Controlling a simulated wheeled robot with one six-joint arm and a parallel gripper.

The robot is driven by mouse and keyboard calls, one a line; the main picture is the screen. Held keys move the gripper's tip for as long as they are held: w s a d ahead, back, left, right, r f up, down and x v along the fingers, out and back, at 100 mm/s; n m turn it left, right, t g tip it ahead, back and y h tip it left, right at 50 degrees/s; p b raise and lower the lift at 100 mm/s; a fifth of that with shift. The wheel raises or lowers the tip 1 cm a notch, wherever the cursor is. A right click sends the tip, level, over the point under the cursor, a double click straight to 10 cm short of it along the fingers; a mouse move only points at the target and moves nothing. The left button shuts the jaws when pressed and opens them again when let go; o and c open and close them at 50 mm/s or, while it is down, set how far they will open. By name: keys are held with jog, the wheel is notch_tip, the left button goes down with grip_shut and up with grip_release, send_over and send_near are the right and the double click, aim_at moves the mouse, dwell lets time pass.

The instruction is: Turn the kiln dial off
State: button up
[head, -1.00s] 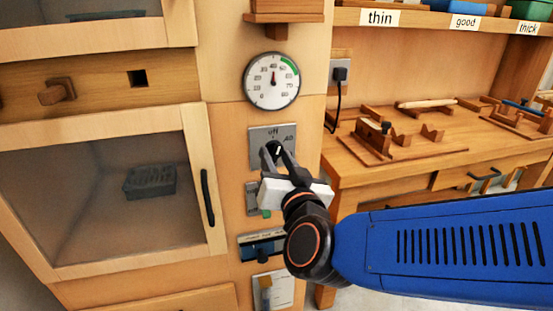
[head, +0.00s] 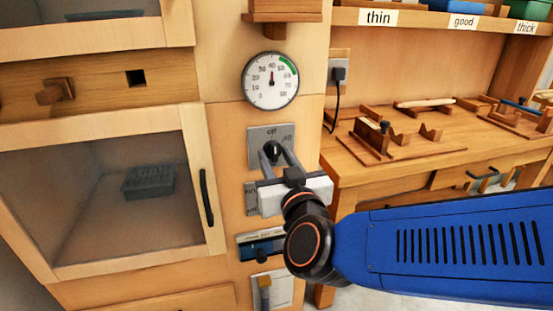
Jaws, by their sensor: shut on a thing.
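The kiln dial (head: 271,150) is a black knob on a grey metal plate (head: 256,133) marked "off" at the top and "40" at the upper right. My gripper (head: 273,154) is in front of the plate with its two grey fingers shut on the knob, one on each side. A light mark on the knob points roughly up, towards "off"; its exact angle is too small to tell. The fingers and gripper body hide the lower part of the plate.
A round gauge (head: 270,80) is above the dial, its needle near upright. A glass-fronted door (head: 100,190) with a black handle (head: 206,197) is at left. A blue panel (head: 258,246) is below. A wooden bench (head: 360,172) stands at right.

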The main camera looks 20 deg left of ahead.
jog(key=shift+f, duration=0.1)
jog(key=o, duration=1)
jog(key=shift+v, duration=6.05)
jog(key=shift+a, duration=0.1)
